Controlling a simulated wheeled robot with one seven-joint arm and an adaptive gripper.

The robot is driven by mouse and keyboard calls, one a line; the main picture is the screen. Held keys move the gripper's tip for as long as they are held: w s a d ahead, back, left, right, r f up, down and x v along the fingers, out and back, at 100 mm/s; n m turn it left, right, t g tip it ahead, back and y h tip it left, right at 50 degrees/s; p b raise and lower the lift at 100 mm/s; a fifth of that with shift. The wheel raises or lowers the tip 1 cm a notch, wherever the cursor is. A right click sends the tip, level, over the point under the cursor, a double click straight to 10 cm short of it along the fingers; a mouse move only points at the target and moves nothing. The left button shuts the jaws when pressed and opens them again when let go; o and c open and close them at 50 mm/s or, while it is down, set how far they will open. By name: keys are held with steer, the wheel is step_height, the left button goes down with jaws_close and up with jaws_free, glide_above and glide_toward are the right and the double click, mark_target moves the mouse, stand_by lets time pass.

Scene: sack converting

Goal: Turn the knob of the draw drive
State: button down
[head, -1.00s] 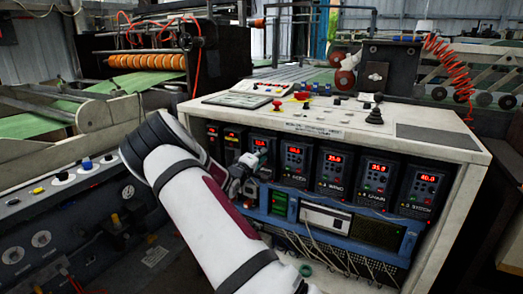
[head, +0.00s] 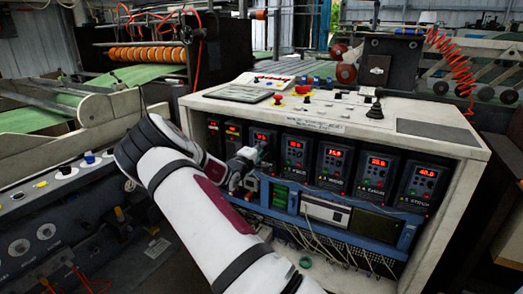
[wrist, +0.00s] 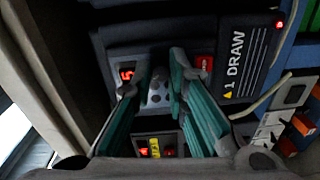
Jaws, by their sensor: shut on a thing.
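The draw drive is a black unit (wrist: 237,62) with "1 DRAW" lettered on its face in the wrist view. It has a red display (wrist: 127,73) and a grey keypad (wrist: 157,92). In the head view it seems to be the third black drive (head: 263,138) from the left, partly covered by my gripper (head: 260,156). In the wrist view my gripper (wrist: 155,72) has its two green-grey fingers against the drive's face, one on each side of the keypad.
More drives with red displays (head: 335,165) stand in a row to the right. A blue instrument rack (head: 335,215) with loose cables sits below. The cabinet top (head: 225,98) overhangs the row and carries buttons and levers. A dark control panel (head: 60,235) is at left.

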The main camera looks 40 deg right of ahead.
steer(key=c, duration=1.6)
jaws_free()
steer(key=shift+f, duration=0.1)
steer(key=shift+o, duration=0.2)
steer(key=v, duration=1.2)
